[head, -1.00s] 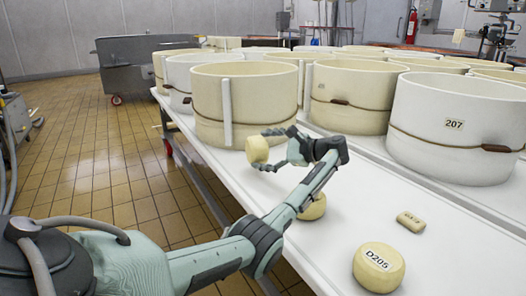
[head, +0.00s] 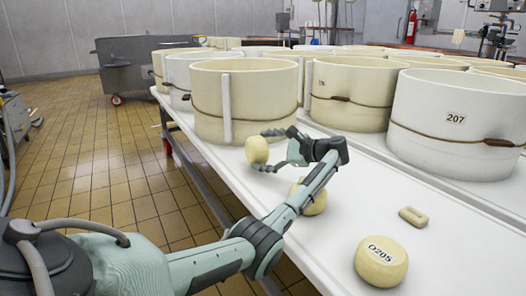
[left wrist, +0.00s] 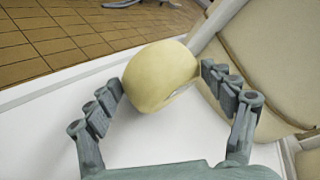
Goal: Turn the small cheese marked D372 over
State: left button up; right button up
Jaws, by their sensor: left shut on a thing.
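A small round cheese (head: 257,149) is held by my left gripper (head: 272,150) above the left edge of the white table, in front of a large cream mould. In the left wrist view the same cheese (left wrist: 160,76) sits tilted between the two fingers (left wrist: 163,90). No readable mark shows on it. A second small cheese (head: 314,203) lies on the table, partly hidden behind my left forearm; its mark is not visible. A third cheese, marked D205 (head: 381,262), lies label up at the front. My right gripper is not in view.
Large cylindrical moulds, one marked 207 (head: 455,125), stand along the back of the white table (head: 345,225). A small pale block (head: 413,216) lies right of centre. The tabletop between the block and the moulds is clear. A grey vat (head: 140,65) stands on the tiled floor.

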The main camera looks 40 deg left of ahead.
pick_arm(q)
jog(key=shift+f, duration=0.6)
dwell(0.9)
jog(key=o, duration=1.6)
jog(key=shift+f, duration=0.15)
jog(key=shift+d, duration=0.1)
jog(key=v, duration=0.7)
jog(key=shift+d+r, duration=0.15)
jog(key=shift+r, duration=0.05)
